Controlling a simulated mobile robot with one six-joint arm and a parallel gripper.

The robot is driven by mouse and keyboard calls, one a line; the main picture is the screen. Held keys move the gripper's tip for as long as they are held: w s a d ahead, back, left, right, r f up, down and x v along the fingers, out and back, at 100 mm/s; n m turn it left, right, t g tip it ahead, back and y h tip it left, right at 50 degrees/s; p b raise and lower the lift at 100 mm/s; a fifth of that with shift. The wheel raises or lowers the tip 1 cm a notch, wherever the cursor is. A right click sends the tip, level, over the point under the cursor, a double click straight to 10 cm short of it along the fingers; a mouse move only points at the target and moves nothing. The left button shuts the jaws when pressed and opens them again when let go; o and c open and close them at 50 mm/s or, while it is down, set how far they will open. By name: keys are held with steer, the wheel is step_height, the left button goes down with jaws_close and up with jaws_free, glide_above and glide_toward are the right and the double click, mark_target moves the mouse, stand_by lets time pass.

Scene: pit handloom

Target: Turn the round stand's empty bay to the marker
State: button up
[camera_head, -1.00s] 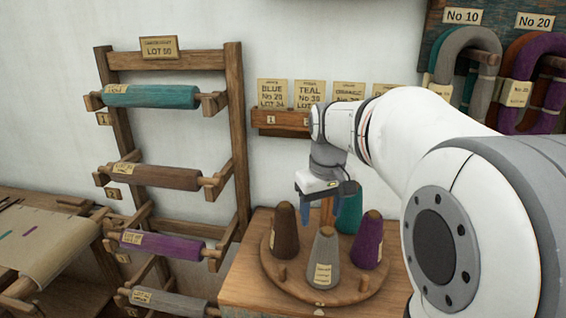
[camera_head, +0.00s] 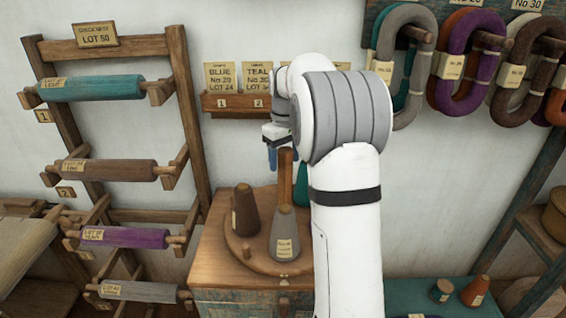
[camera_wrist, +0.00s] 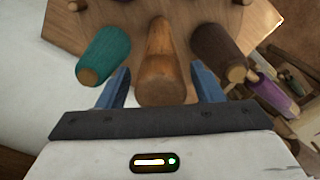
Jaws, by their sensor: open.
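The round wooden stand (camera_head: 240,254) sits on a wooden cabinet. It carries a brown cone (camera_head: 246,212), a grey cone (camera_head: 285,236) and a teal cone (camera_head: 302,184), partly behind my arm. A small pale mark (camera_head: 284,280) lies at the front, perhaps the marker. A tall wooden post (camera_head: 286,176) rises from the stand. My gripper (camera_head: 271,156) is open beside the post's top. In the wrist view the post (camera_wrist: 163,55) appears between the open fingers (camera_wrist: 161,88), with teal and brown cones either side. My arm hides the stand's right side.
A roller rack (camera_head: 186,110) stands left of the stand. A card holder (camera_head: 232,104) and yarn hanks (camera_head: 468,60) are on the wall behind. A teal surface (camera_head: 410,298) with small cones lies at right, beside wooden shelving (camera_head: 520,200).

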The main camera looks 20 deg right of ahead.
steer(key=shift+f, duration=1.1)
jaws_close()
